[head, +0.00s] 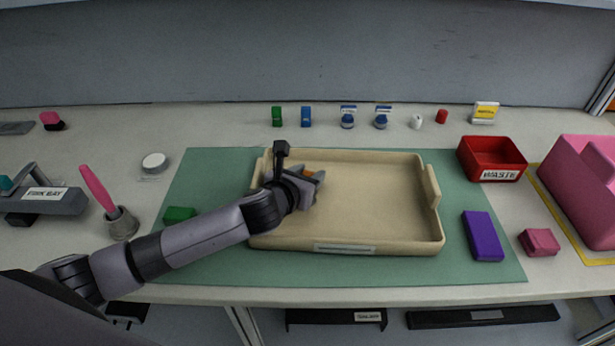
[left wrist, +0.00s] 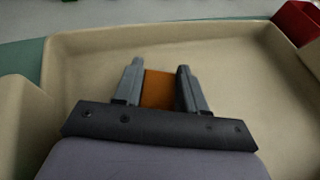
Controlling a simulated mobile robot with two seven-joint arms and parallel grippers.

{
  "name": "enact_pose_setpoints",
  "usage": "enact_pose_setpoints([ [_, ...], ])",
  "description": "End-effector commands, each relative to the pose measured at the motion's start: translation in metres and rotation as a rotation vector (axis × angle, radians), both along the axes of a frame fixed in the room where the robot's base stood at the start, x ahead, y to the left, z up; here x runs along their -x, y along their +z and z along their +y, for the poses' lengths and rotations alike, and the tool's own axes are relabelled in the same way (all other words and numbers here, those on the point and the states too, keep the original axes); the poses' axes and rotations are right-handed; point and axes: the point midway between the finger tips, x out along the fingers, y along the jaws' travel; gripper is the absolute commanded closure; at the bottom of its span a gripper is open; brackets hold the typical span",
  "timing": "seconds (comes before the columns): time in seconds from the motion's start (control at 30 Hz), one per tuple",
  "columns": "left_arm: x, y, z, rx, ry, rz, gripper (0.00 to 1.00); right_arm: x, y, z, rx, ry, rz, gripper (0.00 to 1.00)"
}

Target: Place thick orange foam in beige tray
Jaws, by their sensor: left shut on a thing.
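The beige tray (head: 400,200) lies on the green mat in the middle of the bench. My left gripper (head: 316,180) is over the left part of the tray, inside its walls. It is shut on the orange foam (left wrist: 159,90), which shows between the two fingers in the left wrist view (left wrist: 158,86). I cannot tell whether the foam touches the tray floor. My right gripper is not in view.
A red waste bin (head: 492,158), a purple block (head: 482,236) and a pink block (head: 539,242) stand right of the tray. A green block (head: 179,214) lies left, near my arm. The tray's right part is empty.

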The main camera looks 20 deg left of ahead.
Motion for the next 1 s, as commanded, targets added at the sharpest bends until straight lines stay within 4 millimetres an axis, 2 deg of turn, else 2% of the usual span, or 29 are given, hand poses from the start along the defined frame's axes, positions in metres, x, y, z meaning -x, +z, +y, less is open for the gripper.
enact_pose_setpoints([
  [0.37,0.000,-0.005,0.000,0.000,0.000,-0.001,0.87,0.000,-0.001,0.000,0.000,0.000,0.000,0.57],
  [0.4,0.000,-0.004,0.000,0.000,0.000,-0.002,0.46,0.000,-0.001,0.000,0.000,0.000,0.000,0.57],
  [0.43,0.000,-0.004,0.000,0.000,0.000,-0.002,0.36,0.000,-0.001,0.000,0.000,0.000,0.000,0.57],
  [0.47,0.000,-0.004,0.000,0.000,0.000,-0.001,0.34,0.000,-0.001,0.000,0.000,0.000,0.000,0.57],
  [0.8,0.000,0.000,0.000,0.002,-0.001,-0.002,0.34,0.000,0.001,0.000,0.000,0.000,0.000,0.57],
  [1.0,0.015,0.005,0.003,0.000,-0.001,-0.002,0.34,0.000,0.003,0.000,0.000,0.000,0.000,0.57],
])
